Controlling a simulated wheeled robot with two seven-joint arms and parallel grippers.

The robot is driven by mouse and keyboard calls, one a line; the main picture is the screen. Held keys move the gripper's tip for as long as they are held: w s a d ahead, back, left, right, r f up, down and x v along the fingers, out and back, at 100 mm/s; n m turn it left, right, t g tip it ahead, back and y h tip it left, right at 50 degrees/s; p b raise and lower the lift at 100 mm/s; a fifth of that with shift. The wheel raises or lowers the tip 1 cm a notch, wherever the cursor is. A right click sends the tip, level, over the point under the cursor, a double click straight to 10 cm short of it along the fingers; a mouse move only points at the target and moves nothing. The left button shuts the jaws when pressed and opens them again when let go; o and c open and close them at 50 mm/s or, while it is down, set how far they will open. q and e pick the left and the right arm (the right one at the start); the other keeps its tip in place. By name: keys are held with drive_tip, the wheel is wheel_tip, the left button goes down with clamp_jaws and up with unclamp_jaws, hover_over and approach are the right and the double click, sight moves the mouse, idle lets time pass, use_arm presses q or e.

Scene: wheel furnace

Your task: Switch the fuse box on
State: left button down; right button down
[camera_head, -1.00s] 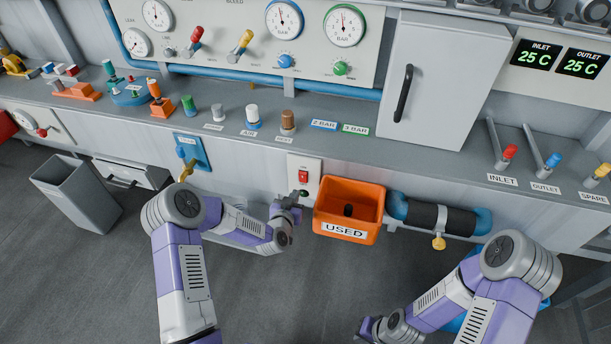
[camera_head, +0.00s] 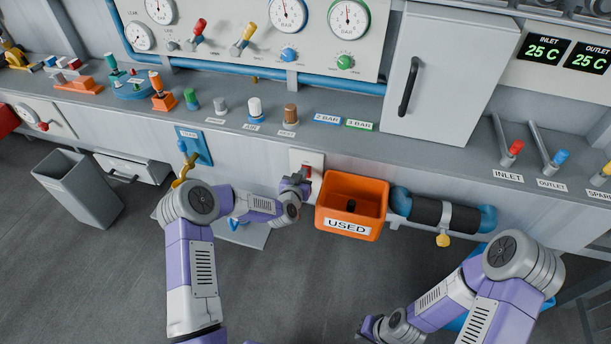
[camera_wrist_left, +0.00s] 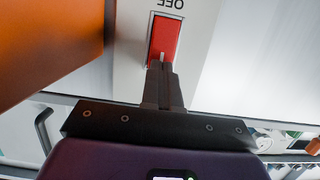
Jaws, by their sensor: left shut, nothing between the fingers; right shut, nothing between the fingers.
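The fuse box (camera_head: 312,158) is a pale panel on the front of the bench, left of the orange bin, and my left gripper partly covers it. In the left wrist view its red rocker switch (camera_wrist_left: 164,38) shows, with the word OFF printed upside down at one end. My left gripper (camera_head: 304,175) is shut and empty. In the left wrist view its fingertips (camera_wrist_left: 161,65) are at the near end of the red switch; whether they touch it I cannot tell. My right gripper (camera_head: 367,328) is shut, low at the bottom of the head view, away from the fuse box.
The orange bin (camera_head: 372,184) marked USED is just right of the fuse box and close to my left gripper. A blue panel (camera_head: 196,148) with a yellow tap is to the left. A grey bin (camera_head: 76,190) stands on the floor at far left.

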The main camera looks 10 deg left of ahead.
use_arm(q)
drive_tip(key=shift+w+f, duration=0.1)
drive_tip(key=shift+w, duration=0.3)
drive_tip(key=p+v, duration=0.2)
drive_tip(key=v, duration=0.9)
drive_tip(key=shift+s+f, duration=0.25)
drive_tip(key=shift+f, duration=0.1)
idle(0.5)
drive_tip(key=s+d+f+g+h+p, duration=0.1)
drive_tip(key=s+d+f+g, duration=0.15)
drive_tip(key=s, duration=0.25)
drive_tip(key=s+d+f+n+g+h+p, duration=0.1)
drive_tip(key=s+d+f+g, duration=0.15)
drive_tip(key=s+f, duration=0.2)
drive_tip(key=s+d+f+g+h+p, duration=0.1)
drive_tip(key=s+d+f+g, duration=0.15)
drive_tip(key=s, duration=0.25)
drive_tip(key=s+d+f+n+g+p, duration=0.1)
drive_tip(key=s+g, duration=0.6)
drive_tip(key=s, duration=0.8)
drive_tip(key=shift+s+d+f+n+h+p, duration=0.25)
drive_tip(key=shift+s+f+n+h+p, duration=0.1)
drive_tip(key=shift+f+n, duration=0.2)
